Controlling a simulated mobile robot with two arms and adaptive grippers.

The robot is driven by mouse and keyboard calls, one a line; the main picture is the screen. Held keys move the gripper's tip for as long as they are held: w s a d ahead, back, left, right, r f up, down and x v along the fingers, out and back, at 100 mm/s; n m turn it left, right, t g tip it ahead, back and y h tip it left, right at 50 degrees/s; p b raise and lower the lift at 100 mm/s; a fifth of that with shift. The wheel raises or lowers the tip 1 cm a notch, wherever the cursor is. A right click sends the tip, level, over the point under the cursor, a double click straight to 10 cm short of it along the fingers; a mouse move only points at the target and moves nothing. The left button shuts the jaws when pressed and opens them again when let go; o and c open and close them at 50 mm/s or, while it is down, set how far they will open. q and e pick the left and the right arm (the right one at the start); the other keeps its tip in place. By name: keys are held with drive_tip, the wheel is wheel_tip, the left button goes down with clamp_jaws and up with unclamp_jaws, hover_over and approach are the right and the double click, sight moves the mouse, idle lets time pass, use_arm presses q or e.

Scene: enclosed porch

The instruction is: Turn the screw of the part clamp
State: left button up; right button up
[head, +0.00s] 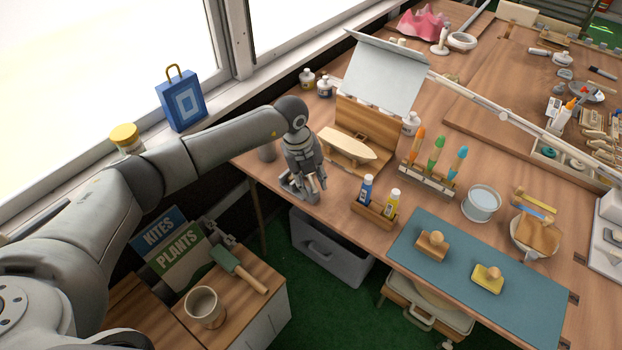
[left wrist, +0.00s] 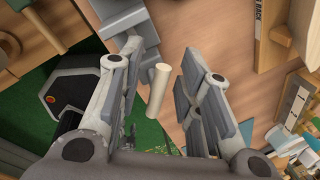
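My left gripper (head: 307,187) is at the left front edge of the wooden table, pointing down. In the left wrist view its two fingers (left wrist: 165,75) are apart. A pale cylindrical handle (left wrist: 157,92), apparently the clamp screw's, stands in the gap between them, with visible space on both sides. A grey stepped metal piece (left wrist: 128,32), apparently the part clamp, lies beyond the left finger at the table edge. In the head view the gripper largely hides the clamp, and I cannot make out the screw. My right gripper is in neither view.
A wooden stand (head: 372,125) with a pale boat-shaped piece (head: 347,148) is behind the gripper. A rack (head: 374,214) with blue and yellow bottles is close on its right. A grey bin (head: 328,255) stands below the table. A blue mat (head: 470,270) lies farther right.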

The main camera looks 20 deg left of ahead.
use_arm(q)
drive_tip(key=shift+c, duration=0.5)
clamp_jaws()
drive_tip(key=shift+r, duration=0.1)
drive_tip(key=n+p, duration=0.1)
drive_tip(key=n, duration=0.1)
drive_tip(key=shift+s+r+n+t, duration=0.1)
drive_tip(key=shift+n+t, duration=0.2)
drive_tip(key=shift+n, duration=0.1)
drive_tip(key=shift+a+n+y+p, duration=0.1)
drive_tip(key=shift+n+y+p, duration=0.6)
drive_tip(key=shift+n, duration=1.2)
